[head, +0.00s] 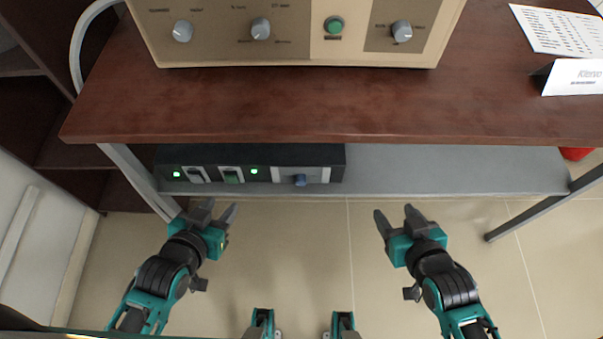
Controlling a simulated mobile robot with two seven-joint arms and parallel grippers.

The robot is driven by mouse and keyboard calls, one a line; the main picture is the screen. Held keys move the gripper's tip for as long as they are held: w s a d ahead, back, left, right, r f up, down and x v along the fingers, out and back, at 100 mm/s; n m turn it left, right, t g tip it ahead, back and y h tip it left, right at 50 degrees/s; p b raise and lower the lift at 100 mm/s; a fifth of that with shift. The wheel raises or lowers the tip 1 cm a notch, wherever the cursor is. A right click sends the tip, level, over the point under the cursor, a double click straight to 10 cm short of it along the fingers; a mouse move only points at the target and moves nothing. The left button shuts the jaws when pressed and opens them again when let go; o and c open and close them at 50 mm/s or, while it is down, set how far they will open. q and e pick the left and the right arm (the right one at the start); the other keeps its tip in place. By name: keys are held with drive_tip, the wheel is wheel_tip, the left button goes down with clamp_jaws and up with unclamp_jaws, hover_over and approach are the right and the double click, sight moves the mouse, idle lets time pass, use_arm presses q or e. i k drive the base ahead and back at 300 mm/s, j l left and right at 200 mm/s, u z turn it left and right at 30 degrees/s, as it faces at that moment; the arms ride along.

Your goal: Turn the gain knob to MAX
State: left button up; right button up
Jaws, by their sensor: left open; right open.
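A beige instrument (300,52) on the table's upper surface has a left grey knob (182,31), a middle grey knob (260,28) and a right grey knob (401,31). The labels are too small to read, so I cannot tell which knob is the gain knob. My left gripper (217,213) is open and empty, in front of the black unit's left half. My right gripper (396,215) is open and empty, right of the unit. Neither touches a knob.
The brown tabletop (330,105) overhangs the grey lower shelf (450,170). The black unit has switches (231,175) and green lights. A green button (334,26) sits on the beige panel. Table legs (528,215) stand at both sides. The floor between my grippers is clear.

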sight(300, 180)
drive_tip(key=j+z, duration=0.3)
drive_tip(key=j, duration=0.45)
drive_tip(key=j+z, duration=0.3)
drive_tip(key=j, duration=0.45)
drive_tip(key=k, duration=0.05)
